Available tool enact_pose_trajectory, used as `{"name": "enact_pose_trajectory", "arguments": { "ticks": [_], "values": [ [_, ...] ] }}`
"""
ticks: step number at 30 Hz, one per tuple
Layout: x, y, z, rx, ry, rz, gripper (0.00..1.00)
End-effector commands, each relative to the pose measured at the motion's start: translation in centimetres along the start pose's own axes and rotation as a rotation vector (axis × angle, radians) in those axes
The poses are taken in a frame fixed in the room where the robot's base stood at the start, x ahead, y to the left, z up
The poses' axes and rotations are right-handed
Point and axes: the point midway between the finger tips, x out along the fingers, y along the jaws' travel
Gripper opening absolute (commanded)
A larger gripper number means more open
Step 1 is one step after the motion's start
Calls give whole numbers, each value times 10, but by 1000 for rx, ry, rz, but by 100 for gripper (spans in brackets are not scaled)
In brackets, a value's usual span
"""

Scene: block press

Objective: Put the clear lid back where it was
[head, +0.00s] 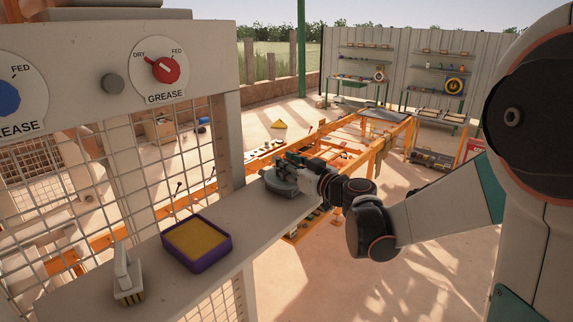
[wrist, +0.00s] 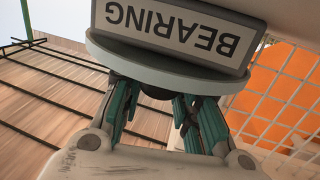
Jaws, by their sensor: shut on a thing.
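My gripper (head: 300,172) is at the far right end of the pale ledge (head: 240,226). In the wrist view my gripper (wrist: 157,98) has its teal fingers closed around a dark knob on a round grey-green disc (wrist: 165,68). The disc looks like the lid, but I cannot tell whether it is clear. It also shows as a grey round shape in the head view (head: 281,187), at the ledge. A block labelled BEARING (wrist: 180,22) shows upside down against the disc's far side. Whether the disc rests on anything is hidden.
A purple tray (head: 208,266) with a yellow filling stands on the ledge. A white-handled brush (head: 127,277) stands at its near end. A wire mesh guard (head: 150,160) runs along the left, under a panel with a red knob (head: 166,69). An orange frame (head: 385,150) lies beyond.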

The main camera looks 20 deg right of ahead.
Motion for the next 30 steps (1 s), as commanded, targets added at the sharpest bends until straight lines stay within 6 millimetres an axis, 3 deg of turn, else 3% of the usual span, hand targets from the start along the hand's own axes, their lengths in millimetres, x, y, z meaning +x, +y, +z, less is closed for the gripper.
{"name": "enact_pose_trajectory", "arguments": {
  "ticks": [8, 9, 11, 24, 30],
  "values": [
    [0, 0, 4, 0, 0, 0, 2],
    [0, 0, 3, 0, 0, 0, 37],
    [0, 0, 2, 0, 0, 0, 50],
    [0, 0, -2, 0, 0, 0, 50],
    [-33, 0, -1, 1, 0, 3, 50]
  ]
}}
